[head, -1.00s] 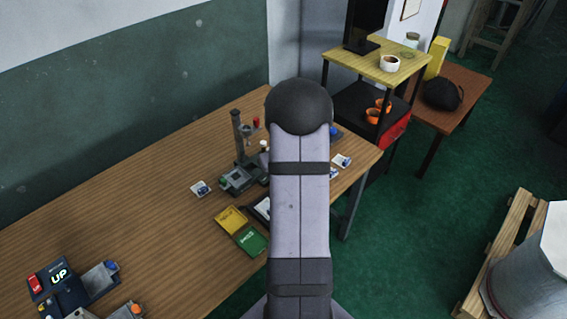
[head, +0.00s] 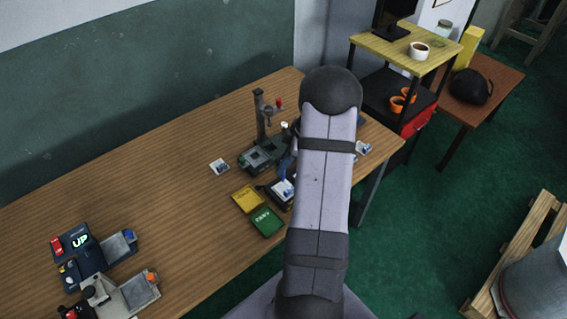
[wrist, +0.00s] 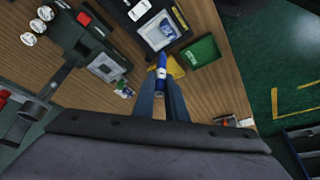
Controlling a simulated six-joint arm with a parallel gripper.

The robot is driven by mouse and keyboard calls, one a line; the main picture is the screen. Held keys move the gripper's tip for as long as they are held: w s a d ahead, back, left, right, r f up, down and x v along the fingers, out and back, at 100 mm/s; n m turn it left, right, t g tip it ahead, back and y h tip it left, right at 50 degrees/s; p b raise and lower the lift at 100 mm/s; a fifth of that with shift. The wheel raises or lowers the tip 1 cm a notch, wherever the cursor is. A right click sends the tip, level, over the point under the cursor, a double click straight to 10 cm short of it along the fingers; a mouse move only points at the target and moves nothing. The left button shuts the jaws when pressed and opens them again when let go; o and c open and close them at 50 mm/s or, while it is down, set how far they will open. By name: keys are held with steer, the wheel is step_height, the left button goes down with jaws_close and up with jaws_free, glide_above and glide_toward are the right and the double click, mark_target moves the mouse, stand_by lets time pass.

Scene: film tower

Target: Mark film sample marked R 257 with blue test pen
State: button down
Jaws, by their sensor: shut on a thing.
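My gripper (wrist: 163,82) is shut on the blue test pen (wrist: 161,68) in the wrist view. The pen's far end points toward a white film sample with a blue print (wrist: 160,30) in a dark tray. The tray and sample (head: 284,190) also show in the head view, with the blue pen (head: 281,174) just above or at the sample. Contact cannot be told. Another film sample (head: 219,166) lies on the table left of the stand, and one more (head: 363,148) lies right of my arm. The sample markings are too small to read.
A device reading UP (head: 80,242) is at the table's left front. The table's left middle (head: 130,180) is clear.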

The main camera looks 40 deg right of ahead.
mark_target(283, 177)
steer(key=shift+f, duration=0.1)
steer(key=shift+f+b, duration=0.75)
steer(key=shift+f, duration=1.2)
steer(key=shift+f+b, duration=0.6)
steer(key=shift+b, duration=0.25)
steer(key=shift+f+b, duration=0.35)
steer(key=shift+b, duration=0.4)
steer(key=shift+d+b, duration=0.7)
steer(key=shift+b, duration=0.55)
stand_by(1.3)
steer(key=shift+d+b, duration=0.55)
steer(key=shift+b, duration=0.05)
stand_by(1.2)
